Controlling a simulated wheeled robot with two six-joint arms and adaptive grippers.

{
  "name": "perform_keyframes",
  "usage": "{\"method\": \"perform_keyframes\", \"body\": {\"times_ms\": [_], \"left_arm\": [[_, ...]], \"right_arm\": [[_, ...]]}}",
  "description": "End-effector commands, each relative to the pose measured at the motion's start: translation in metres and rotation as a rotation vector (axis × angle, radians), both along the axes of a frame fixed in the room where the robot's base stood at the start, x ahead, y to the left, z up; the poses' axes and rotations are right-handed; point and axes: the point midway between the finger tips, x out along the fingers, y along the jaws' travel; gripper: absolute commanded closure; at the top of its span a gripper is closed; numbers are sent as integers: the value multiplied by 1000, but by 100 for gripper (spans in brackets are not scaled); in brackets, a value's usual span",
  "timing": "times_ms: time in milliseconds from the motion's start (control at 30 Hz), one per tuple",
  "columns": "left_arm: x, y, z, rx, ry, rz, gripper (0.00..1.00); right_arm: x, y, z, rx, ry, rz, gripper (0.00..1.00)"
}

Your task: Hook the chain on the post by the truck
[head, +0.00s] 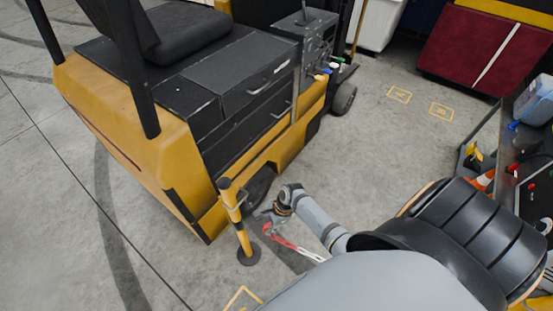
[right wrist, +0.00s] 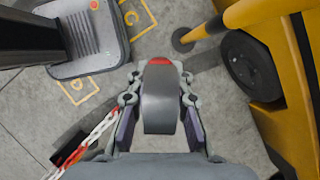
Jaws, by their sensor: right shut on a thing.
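The post (head: 236,218) is yellow with dark bands and stands upright on a round dark base beside the yellow truck (head: 150,150). In the right wrist view the post (right wrist: 252,12) slants in at the upper right. My right gripper (head: 266,212) is just right of the post, apart from its base. It is shut on the end of the red and white chain (head: 290,246); a red part shows below the fingers. In the right wrist view the chain (right wrist: 92,137) runs off to the lower left from my gripper (right wrist: 160,85). The hook's shape is unclear. My left gripper is out of view.
The truck's side and wheel (right wrist: 250,64) are close behind the post. A cart (head: 520,150) with a blue-white container and an orange cone (head: 484,180) stand at the right.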

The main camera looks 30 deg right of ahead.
Motion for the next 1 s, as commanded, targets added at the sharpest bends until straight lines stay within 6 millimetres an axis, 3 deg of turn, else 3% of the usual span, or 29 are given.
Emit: {"method": "perform_keyframes", "body": {"times_ms": [33,200,400,700,1000], "left_arm": [[-2,2,18,2,3,-1,60],[-6,6,38,7,9,-2,60],[-7,6,47,8,11,-1,60],[-7,6,46,8,10,-2,60],[-6,4,46,6,10,-2,60]], "right_arm": [[-11,0,11,0,4,-155,100],[-29,-4,20,-3,2,-654,100],[-40,-9,26,-6,2,-947,100],[-39,-10,26,-6,3,-1001,100],[-16,-1,26,-5,3,-998,100]]}}
